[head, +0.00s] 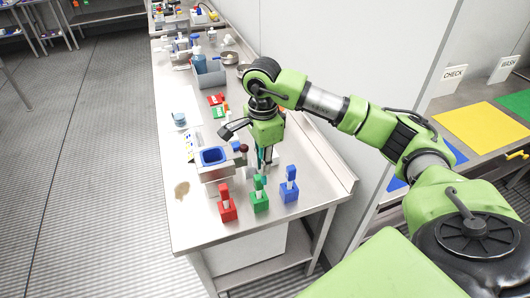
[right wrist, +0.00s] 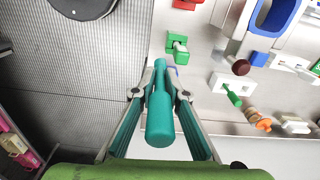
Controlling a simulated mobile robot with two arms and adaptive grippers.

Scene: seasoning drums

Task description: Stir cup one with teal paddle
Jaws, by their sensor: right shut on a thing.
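The teal paddle (right wrist: 160,112), with a thick rounded handle, is between the fingers of my right gripper (right wrist: 160,92) in the right wrist view. The gripper is shut on it. In the head view my right gripper (head: 265,160) points down over the near part of the steel table, just right of a grey vessel with a blue inner rim (head: 214,156). This vessel also shows at the top right of the right wrist view (right wrist: 292,12). I cannot tell which vessel is cup one. The paddle's far end is hard to make out. My left gripper is not in view.
Red (head: 227,205), green (head: 260,197) and blue (head: 289,187) blocks with upright pieces stand near the table's front edge. A dark red knob (right wrist: 240,67) lies close by in the right wrist view. A grey bin with a blue bottle (head: 201,63) stands farther back.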

